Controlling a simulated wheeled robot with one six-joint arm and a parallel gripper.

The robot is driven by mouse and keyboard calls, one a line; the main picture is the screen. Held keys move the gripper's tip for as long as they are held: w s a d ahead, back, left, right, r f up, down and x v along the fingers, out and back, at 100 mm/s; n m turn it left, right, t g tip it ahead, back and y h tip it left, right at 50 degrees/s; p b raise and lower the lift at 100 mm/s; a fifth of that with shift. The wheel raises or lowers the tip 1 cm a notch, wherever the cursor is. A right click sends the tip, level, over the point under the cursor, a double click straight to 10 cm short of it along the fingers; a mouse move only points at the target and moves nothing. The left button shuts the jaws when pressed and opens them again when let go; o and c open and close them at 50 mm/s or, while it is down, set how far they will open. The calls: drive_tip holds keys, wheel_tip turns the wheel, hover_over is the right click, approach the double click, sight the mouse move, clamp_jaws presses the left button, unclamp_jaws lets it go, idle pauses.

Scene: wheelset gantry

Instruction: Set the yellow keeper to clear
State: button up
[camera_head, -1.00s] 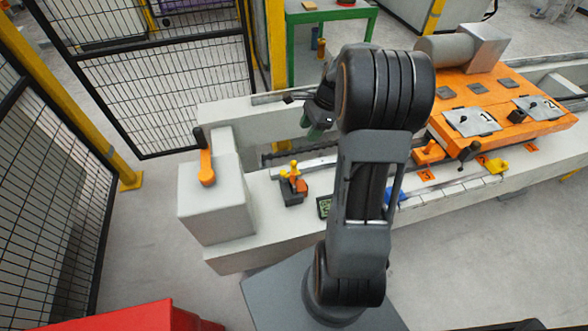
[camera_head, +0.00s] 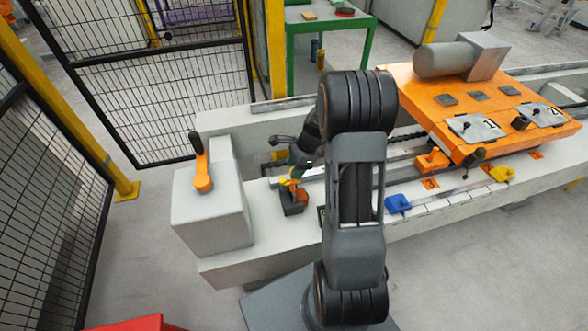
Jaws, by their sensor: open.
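A small yellow handle (camera_head: 290,184) stands on a dark block with an orange part (camera_head: 301,195), on the pale beam left of my arm. A separate yellow block (camera_head: 502,174) sits on the front ledge at the right. I cannot tell from the picture which is the keeper, nor its setting. My gripper (camera_head: 294,165) is open, just above and behind the yellow handle. The dark wrist partly hides the fingertips, and I cannot tell whether they touch the handle.
A blue block (camera_head: 398,203) and an orange block (camera_head: 432,161) lie right of my arm. A large orange carriage (camera_head: 440,112) covers the beam's right part. A grey box with an orange lever (camera_head: 202,173) stands at the left end. Mesh fencing (camera_head: 190,90) stands behind.

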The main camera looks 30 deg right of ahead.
drive_tip(key=shift+a+f, duration=0.1)
drive_tip(key=shift+f, duration=0.1)
drive_tip(key=shift+c, duration=0.5)
clamp_jaws()
drive_tip(key=shift+w, duration=0.1)
drive_tip(key=w+a+n+g+h+p, duration=0.2)
drive_tip(key=n+p, duration=0.1)
drive_tip(key=n, duration=0.6)
drive_tip(key=w+a+n+g+h+p, duration=0.1)
drive_tip(key=a+n+g+h+p, duration=0.1)
drive_tip(key=n, duration=0.8)
drive_tip(key=shift+w+a+n+g+p, duration=0.3)
drive_tip(key=shift+w+a+g+p, duration=0.1)
drive_tip(key=shift+a+g+p, duration=0.4)
drive_tip(key=shift+a, duration=0.1)
